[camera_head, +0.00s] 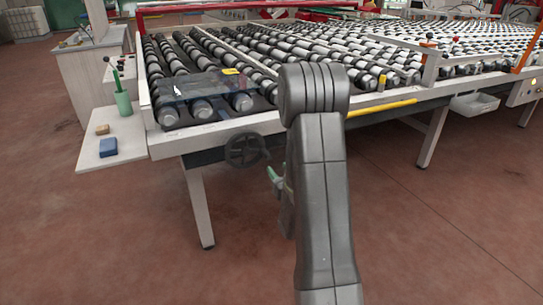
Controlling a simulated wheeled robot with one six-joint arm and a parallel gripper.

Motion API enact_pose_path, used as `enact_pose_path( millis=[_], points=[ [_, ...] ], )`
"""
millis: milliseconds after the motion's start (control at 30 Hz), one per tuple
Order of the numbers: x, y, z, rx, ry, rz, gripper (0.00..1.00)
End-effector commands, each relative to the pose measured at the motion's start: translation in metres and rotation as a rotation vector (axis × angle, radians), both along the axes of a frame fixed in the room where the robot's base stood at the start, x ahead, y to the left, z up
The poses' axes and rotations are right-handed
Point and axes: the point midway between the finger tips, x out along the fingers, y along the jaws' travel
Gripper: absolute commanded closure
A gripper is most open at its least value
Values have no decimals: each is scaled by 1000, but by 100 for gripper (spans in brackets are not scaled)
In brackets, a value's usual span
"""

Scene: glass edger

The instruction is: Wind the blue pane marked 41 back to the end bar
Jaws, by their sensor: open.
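A bluish see-through pane (200,86) lies flat on the rollers at the near left corner of the roller table. It bears a yellow label (231,71) at its far edge; I cannot read a number on it. A dark handwheel (246,150) is mounted on the table's front side, below the rollers. My gripper (273,184) is open, below and just right of the handwheel, apart from it in the picture. My own arm hides part of the gripper. I cannot tell for sure which rail is the end bar.
A white side shelf (112,148) at left holds a blue block (108,147) and a tan block (102,129). A green bottle-like holder (123,103) stands behind them. A table leg (199,205) stands below left of the handwheel. The red floor in front is clear.

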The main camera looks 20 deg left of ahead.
Motion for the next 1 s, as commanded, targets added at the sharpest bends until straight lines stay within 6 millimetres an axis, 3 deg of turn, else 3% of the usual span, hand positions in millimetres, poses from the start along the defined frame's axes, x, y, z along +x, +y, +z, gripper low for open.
enact_pose_path(
  millis=[200,400,867,1000],
  points=[
    [30,36,1,1,-2,1,59],
    [49,57,0,0,-1,0,59],
    [57,66,0,-1,-1,-1,59],
    [57,66,0,-1,-1,-1,86]
  ],
)
